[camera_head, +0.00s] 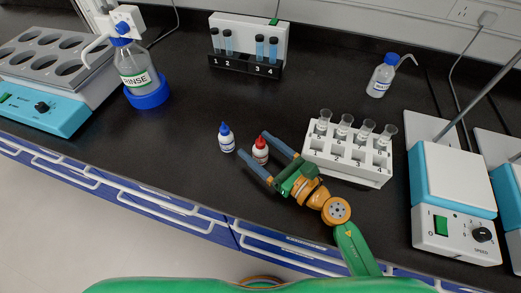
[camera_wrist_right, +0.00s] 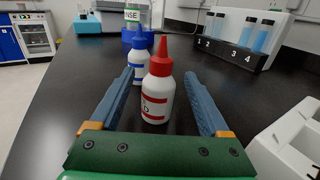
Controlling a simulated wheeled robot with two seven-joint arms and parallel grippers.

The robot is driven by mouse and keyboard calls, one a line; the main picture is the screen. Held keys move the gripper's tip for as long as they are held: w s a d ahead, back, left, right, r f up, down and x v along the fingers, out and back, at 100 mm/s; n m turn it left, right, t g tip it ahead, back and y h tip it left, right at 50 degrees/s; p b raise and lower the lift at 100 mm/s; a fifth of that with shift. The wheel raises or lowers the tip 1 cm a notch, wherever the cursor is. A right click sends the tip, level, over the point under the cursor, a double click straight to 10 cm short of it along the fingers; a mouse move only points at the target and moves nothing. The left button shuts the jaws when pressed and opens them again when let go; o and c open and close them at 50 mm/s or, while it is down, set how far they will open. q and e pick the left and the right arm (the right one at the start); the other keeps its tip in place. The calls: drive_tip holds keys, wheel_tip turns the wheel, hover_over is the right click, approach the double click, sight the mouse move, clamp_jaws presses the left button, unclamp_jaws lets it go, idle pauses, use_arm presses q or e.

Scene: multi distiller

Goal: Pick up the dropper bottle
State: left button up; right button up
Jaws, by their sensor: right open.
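A small white dropper bottle with a red cap (camera_head: 260,151) stands upright on the black bench. It also shows in the right wrist view (camera_wrist_right: 157,92), standing between the two fingers with a gap on each side. A second white dropper bottle with a blue cap (camera_head: 226,138) stands just to its left; in the right wrist view it is behind the red one (camera_wrist_right: 138,66). My right gripper (camera_head: 255,153) is open, low over the bench, its blue fingers on either side of the red-capped bottle. My left gripper is not in view.
A white rack with glass tubes (camera_head: 347,167) stands close on the right of my right gripper. A numbered tube rack (camera_head: 246,62) is at the back. A rinse bottle (camera_head: 137,72) is at the left and a wash bottle (camera_head: 381,78) at the back right. A stirrer (camera_head: 452,190) is at the right.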

drive_tip(key=x, duration=0.3)
drive_tip(key=shift+s+a, duration=0.1)
drive_tip(key=c, duration=1.1)
drive_tip(key=shift+r, duration=0.15)
